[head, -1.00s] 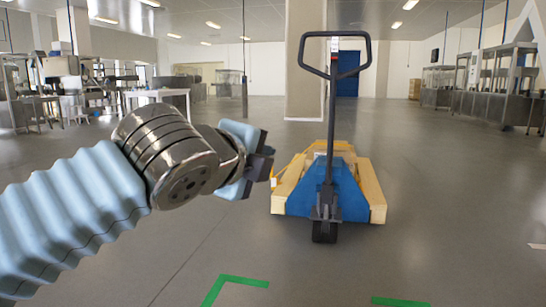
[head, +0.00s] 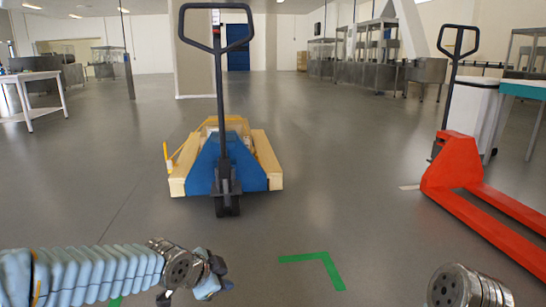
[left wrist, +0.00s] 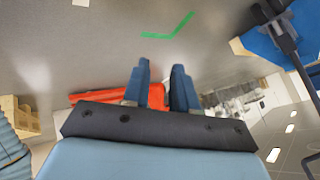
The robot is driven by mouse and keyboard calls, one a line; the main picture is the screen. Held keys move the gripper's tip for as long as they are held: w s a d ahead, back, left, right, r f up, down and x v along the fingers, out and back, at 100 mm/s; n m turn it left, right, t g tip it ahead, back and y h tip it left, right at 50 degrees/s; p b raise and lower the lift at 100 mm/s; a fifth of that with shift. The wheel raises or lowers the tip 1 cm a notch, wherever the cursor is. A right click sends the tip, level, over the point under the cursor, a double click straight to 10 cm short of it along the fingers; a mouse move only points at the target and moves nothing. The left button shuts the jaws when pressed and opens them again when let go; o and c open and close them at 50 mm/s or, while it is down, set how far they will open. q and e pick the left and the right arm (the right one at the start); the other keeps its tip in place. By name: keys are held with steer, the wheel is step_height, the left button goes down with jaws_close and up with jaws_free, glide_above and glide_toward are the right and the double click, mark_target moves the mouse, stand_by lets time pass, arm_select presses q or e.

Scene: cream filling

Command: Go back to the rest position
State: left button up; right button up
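My left gripper (head: 218,278) is low in the head view, left of centre, over the grey floor. In the left wrist view its two blue-grey fingers (left wrist: 161,68) stand apart with nothing held between them. My left arm, in a ribbed light-blue sleeve, lies almost level along the bottom left. Of my right arm only a round metal wrist joint (head: 462,288) shows at the bottom right; the right fingers are outside the picture.
A blue pallet jack (head: 238,178) with yellowish wooden sides stands ahead. A red pallet jack (head: 460,170) stands at right, near a table (head: 535,88). A white table (head: 38,78) stands at far left. Green corner tape (head: 318,257) marks the floor. Open floor lies between.

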arm_select(q)
steer(key=s+d+f+n+g, duration=0.1)
steer(key=s+f+n, duration=0.1)
steer(key=f, duration=0.6)
steer(key=s+f+n+g, duration=0.1)
steer(key=s+f+n, duration=0.15)
steer(key=f, duration=0.55)
steer(key=s+a+f+n+g, duration=0.1)
steer(key=s+f+n+g, duration=0.3)
steer(key=s+f+n, duration=1.1)
step_height(320, 180, up, 10)
steer(key=s+m+p, duration=0.2)
steer(key=m+p, duration=0.2)
steer(key=p, duration=1.1)
steer(key=shift+d+r+p, duration=0.15)
steer(key=shift+d+p, duration=0.05)
steer(key=shift+p, duration=0.15)
